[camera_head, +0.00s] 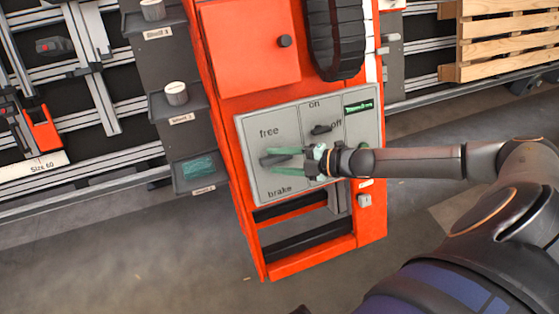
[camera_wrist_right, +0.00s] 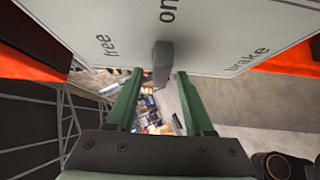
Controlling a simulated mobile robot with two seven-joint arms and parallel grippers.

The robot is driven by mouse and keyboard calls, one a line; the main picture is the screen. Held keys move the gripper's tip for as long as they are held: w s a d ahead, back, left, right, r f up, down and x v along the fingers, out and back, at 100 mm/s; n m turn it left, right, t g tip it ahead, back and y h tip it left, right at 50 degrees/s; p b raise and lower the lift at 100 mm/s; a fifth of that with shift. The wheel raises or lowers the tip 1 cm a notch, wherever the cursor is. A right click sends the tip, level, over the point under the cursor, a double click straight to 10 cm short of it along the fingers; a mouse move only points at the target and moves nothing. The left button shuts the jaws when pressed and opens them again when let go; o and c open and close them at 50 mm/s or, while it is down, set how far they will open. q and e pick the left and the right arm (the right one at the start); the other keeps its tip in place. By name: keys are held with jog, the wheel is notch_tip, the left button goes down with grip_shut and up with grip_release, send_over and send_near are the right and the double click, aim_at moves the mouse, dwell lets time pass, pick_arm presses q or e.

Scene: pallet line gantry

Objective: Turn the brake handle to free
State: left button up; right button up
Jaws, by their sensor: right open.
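The grey control panel (camera_head: 262,192) sits on the orange cabinet, with "free" printed at its upper left and "brake" at its lower left. The dark brake handle (camera_head: 268,160) lies between these two words, partly hidden by my right gripper. My right gripper (camera_head: 278,162) comes in from the right, open, with one green finger above the handle and one below. In the right wrist view the handle (camera_wrist_right: 162,62) shows as a grey bar between the tips of the open fingers (camera_wrist_right: 160,80), with gaps on both sides. My left gripper is not in view.
A small on/off switch (camera_head: 321,129) sits on the panel just above my right gripper. A shelf stand (camera_head: 190,128) with cups and a green item is left of the orange cabinet (camera_head: 255,50). A wooden pallet (camera_head: 505,45) is at upper right. The floor in front is clear.

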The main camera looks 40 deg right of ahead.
jog(key=shift+c, duration=0.4)
grip_shut()
